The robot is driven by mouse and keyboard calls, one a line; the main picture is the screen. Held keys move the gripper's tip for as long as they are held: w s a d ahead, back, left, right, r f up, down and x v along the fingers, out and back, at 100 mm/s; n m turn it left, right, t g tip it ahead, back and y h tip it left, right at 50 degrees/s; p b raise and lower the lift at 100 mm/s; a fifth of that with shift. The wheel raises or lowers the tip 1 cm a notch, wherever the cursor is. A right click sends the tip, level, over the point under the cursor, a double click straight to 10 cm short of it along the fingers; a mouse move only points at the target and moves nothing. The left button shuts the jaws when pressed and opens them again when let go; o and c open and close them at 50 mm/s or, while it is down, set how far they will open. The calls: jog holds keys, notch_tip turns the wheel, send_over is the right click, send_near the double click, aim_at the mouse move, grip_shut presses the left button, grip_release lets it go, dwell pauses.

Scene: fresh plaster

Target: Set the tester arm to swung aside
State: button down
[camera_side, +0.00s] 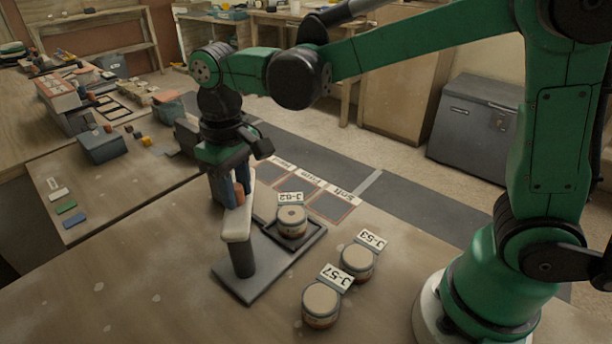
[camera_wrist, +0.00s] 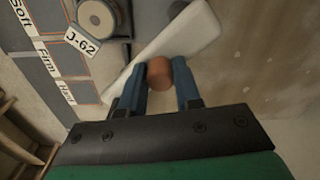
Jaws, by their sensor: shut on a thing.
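The tester arm (camera_side: 238,224) is a pale bar on a dark post (camera_side: 242,261) that rises from a grey base plate (camera_side: 262,268). It also shows in the wrist view (camera_wrist: 180,42), running diagonally past the jar. An orange-brown knob (camera_wrist: 159,73) stands on the bar. My gripper (camera_side: 231,196) is shut on the knob, its blue fingers on either side in the wrist view (camera_wrist: 158,88). Jar J-62 (camera_side: 292,222) stands in the dark square tray (camera_side: 303,243) on the plate. The bar lies beside this jar, not over its lid.
Jars J-53 (camera_side: 357,262) and J-57 (camera_side: 321,304) stand on the table to the right. Outlined dark patches (camera_side: 332,206) labelled Soft, Firm and Hard lie behind the tester. A grey box (camera_side: 102,145) and small coloured blocks lie at left. The front left tabletop is clear.

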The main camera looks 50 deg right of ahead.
jog(key=n, duration=0.2)
jog(key=w+a+n, duration=0.1)
jog(key=n, duration=0.1)
jog(key=shift+a+n, duration=0.15)
jog(key=shift+n, duration=0.15)
jog(key=shift+w+a+n, duration=0.1)
jog(key=shift+a+n, duration=0.3)
jog(key=shift+n, duration=0.7)
jog(key=shift+a+n, duration=0.35)
jog(key=shift+n, duration=0.75)
jog(key=c, duration=0.6)
grip_release()
jog(key=shift+r, duration=0.1)
jog(key=shift+r, duration=2.7)
